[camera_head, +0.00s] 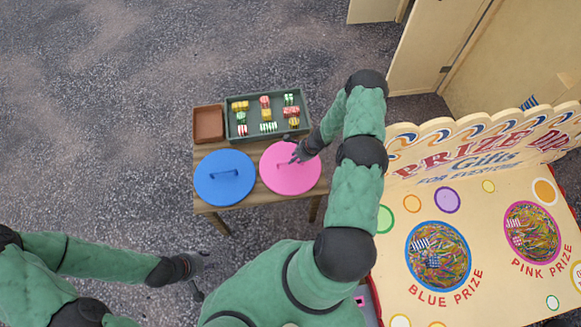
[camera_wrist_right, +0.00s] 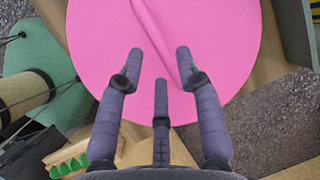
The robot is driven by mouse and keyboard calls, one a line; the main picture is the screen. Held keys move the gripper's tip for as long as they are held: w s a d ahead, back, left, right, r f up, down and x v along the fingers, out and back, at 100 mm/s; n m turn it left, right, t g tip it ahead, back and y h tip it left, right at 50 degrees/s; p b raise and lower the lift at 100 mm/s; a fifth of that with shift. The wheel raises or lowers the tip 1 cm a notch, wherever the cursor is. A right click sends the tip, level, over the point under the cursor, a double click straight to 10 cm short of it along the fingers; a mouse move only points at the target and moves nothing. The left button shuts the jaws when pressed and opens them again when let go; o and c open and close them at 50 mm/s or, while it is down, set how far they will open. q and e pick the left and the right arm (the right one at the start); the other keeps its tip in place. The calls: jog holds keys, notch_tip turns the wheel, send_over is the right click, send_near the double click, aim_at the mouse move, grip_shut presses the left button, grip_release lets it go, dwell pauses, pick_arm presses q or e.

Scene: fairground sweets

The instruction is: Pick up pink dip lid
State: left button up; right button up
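The pink dip lid (camera_head: 291,178) is a round pink disc with a raised bar handle, lying on the right of a small wooden table. It fills much of the right wrist view (camera_wrist_right: 230,40), where its handle (camera_wrist_right: 165,40) runs from the top toward the fingers. My right gripper (camera_head: 294,157) is over the lid's upper part by the handle. In the wrist view its fingers (camera_wrist_right: 160,70) are spread apart with nothing between them; whether they touch the lid I cannot tell. My left gripper (camera_head: 198,277) is at lower left, away from the table, apparently empty with its fingers apart.
A blue lid (camera_head: 225,188) lies left of the pink one. Behind are a brown tray (camera_head: 208,140) and a dark green tray (camera_head: 229,134) with several striped sweets. A prize board (camera_head: 395,262) stands to the right. Paved ground at left is clear.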

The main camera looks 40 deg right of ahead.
aim_at(283, 178)
jog(key=shift+b+x, duration=0.6)
jog(key=shift+x, duration=2)
grip_shut()
